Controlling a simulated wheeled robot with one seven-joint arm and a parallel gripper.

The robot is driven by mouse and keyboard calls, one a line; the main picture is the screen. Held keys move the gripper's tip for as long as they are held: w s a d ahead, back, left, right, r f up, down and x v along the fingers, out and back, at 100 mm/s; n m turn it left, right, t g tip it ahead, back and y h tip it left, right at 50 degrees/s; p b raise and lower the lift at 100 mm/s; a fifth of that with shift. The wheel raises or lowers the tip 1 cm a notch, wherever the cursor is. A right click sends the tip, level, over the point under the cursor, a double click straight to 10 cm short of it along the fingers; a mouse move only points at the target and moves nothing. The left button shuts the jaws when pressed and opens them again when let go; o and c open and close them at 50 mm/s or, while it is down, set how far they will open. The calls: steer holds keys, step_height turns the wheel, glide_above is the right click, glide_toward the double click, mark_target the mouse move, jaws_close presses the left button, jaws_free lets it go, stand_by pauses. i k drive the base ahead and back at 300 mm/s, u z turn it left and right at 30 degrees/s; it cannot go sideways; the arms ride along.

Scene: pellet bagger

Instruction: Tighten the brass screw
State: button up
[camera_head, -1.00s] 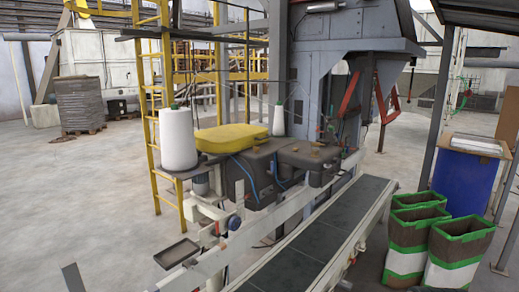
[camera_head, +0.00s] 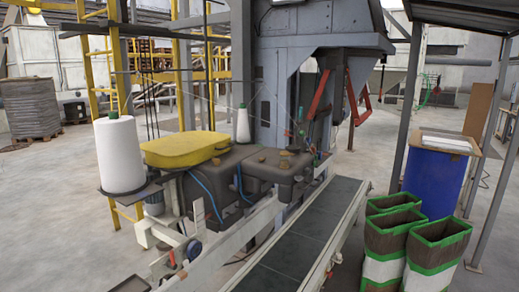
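The dark sewing-machine housing (camera_head: 262,178) stands beside the conveyor in the middle of the view. Small brass-coloured parts sit on its top, one near the right end (camera_head: 284,164) and another a little left of it (camera_head: 261,158). They are too small to tell which is the brass screw or how far it is turned in. My gripper is not in view.
A conveyor belt (camera_head: 305,232) runs diagonally through the foreground. A yellow cover (camera_head: 183,149) and a large white thread cone (camera_head: 120,154) are left of the housing. Several open bags (camera_head: 436,243) and a blue drum (camera_head: 437,180) stand at right. Floor is clear at left.

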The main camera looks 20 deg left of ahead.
mark_target(216, 161)
steer(key=z, duration=0.05)
steer(key=i, duration=1.2)
steer(key=u, duration=1.25)
steer(key=i, duration=0.85)
steer(key=u, duration=0.85)
